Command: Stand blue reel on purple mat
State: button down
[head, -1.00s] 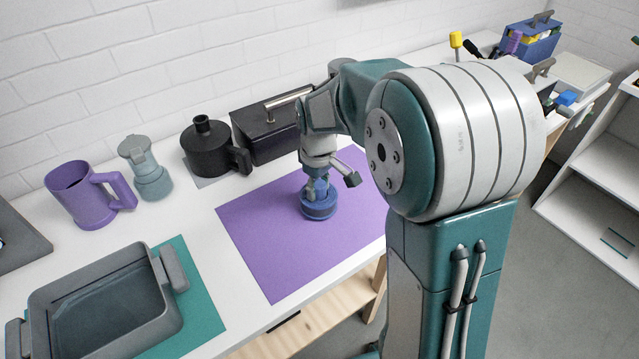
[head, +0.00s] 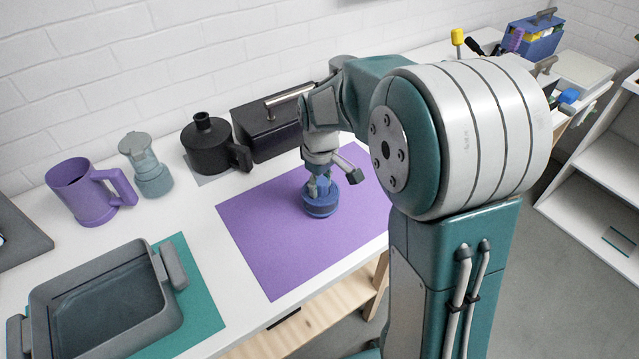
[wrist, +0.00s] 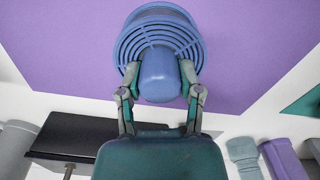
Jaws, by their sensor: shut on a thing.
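The blue reel (head: 320,204) is upright over the purple mat (head: 272,248), with its round base down. It looks to be at the mat's surface, but I cannot tell whether it touches. In the wrist view the reel's ribbed disc (wrist: 140,38) and its raised hub (wrist: 160,76) show against the purple mat (wrist: 60,40). My gripper (head: 320,185) is above the reel, and its two fingers are shut on the hub from both sides. The gripper also shows in the wrist view (wrist: 161,82). The reel's underside is hidden.
A black lidded box (head: 265,130) and a black pot (head: 208,146) stand behind the mat. A grey-blue jar (head: 148,168) and a purple mug (head: 85,195) stand to the left. A grey tub (head: 105,300) sits on a teal mat (head: 205,318). The mat's left part is clear.

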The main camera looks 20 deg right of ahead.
jog(key=shift+f, duration=0.6)
dwell(0.7)
jog(key=shift+c, duration=0.9)
grip_release()
jog(key=shift+r, duration=4)
notch_tip(320, 180, up, 12)
